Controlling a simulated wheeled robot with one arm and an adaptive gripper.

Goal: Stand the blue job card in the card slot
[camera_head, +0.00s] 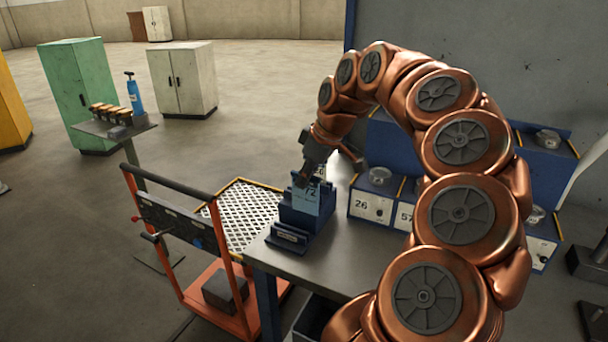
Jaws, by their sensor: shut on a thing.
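The blue job card (307,199), marked 72, is upright at the dark blue holder (292,220) on the corner of the grey bench. My gripper (306,181) is above the holder and shut on the card's top edge. The card's lower part is in front of or within the holder; I cannot tell whether its bottom edge is inside a slot. A lower dark block with a pale label (289,237) sits at the holder's front. My fingers hide part of the card's top.
Blue-backed bins with white numbered fronts (371,207) stand right of the holder on the grey bench (335,262). An orange trolley (212,297) stands left of the bench, near a grated panel (246,213).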

